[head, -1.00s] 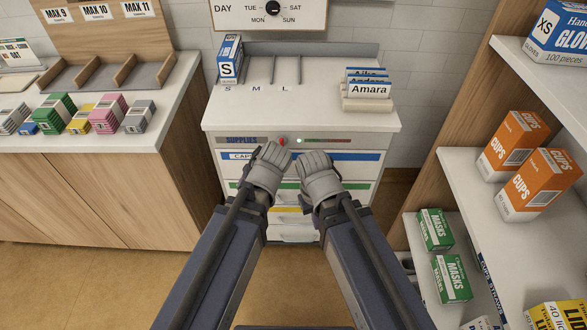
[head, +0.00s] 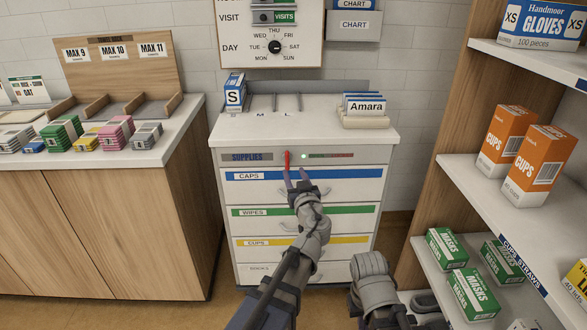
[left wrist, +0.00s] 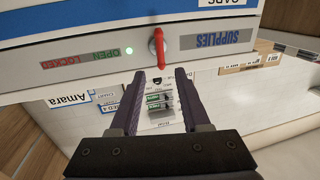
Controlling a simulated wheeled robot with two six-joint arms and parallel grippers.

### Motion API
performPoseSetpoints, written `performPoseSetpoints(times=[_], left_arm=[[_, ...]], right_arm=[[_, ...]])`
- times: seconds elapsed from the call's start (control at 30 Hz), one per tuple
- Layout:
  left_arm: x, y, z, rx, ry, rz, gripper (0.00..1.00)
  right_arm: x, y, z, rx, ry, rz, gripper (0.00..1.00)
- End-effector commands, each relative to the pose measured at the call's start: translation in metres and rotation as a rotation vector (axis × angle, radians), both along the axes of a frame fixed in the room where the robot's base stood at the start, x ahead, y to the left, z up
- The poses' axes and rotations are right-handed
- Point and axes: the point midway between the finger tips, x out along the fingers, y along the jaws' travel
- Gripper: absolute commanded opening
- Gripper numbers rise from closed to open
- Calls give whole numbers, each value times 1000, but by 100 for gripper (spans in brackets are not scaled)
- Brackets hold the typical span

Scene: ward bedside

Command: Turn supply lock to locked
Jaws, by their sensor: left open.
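The supply lock's red lever (head: 287,160) stands about upright on the top strip of the white drawer cabinet (head: 228,200), right of the SUPPLIES label. A green light (head: 303,156) glows beside it. In the left wrist view the lever (left wrist: 157,48) appears upside down, with the lit light (left wrist: 129,50) next to the green OPEN word and the red LOCKED word beyond. My left gripper (head: 297,176) is open just in front of and below the lever. In the left wrist view its fingers (left wrist: 160,78) are apart with nothing between them, and the lever lies past their tips.
The drawers' handles stick out below the lock. Name cards (head: 366,105) and an S box (head: 234,90) stand on the cabinet top. A shelf with orange cups boxes (head: 508,137) stands at right, a wooden counter (head: 130,215) at left. My right forearm shows at the bottom.

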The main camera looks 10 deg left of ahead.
Motion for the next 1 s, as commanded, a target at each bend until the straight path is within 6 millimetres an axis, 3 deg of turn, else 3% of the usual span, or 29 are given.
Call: performPoseSetpoints(times=[0.6, 0.87, 1.0], left_arm=[[66, 33, 0, 0, 2, 1, 47], [68, 35, 0, 0, 2, 1, 47], [67, 35, 0, 0, 2, 1, 34]], right_arm=[[0, 0, 0, 0, 0, 0, 0], [0, 0, 0, 0, 0, 0, 0], [0, 0, 0, 0, 0, 0, 0]])
